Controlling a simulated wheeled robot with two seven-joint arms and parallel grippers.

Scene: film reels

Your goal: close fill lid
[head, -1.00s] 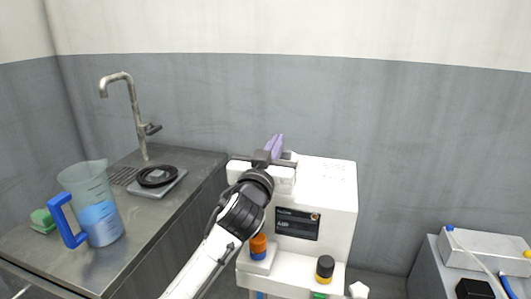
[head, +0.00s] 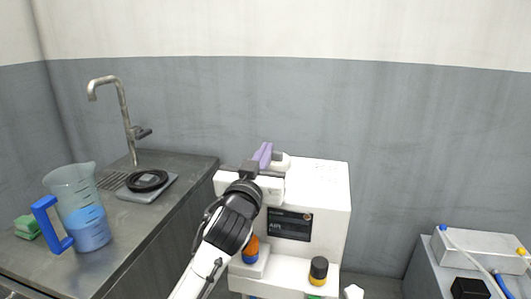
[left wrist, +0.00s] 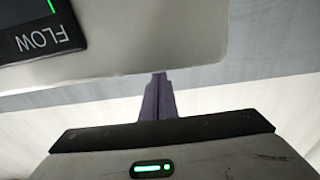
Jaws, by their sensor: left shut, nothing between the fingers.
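The white machine (head: 320,195) stands at the middle, with a dark display (head: 290,225) on its front. My left gripper (head: 262,155) is at the machine's upper left; its purple fingers are together, point upward and hold nothing. The shut fingers also show in the left wrist view (left wrist: 157,98), beside a pale machine surface (left wrist: 120,65) with a screen reading FLOW (left wrist: 40,30). A small white rounded part (head: 282,161) shows just right of the fingers; I cannot tell whether it is the fill lid or whether it is open. My right gripper is not in view.
On the left counter (head: 140,215) stand a jug of blue liquid (head: 80,210), a black ring on a scale (head: 148,181), a faucet (head: 122,110) and a green sponge (head: 27,228). A black-capped bottle (head: 318,270) is at the machine's front. A grey box (head: 480,248) is at right.

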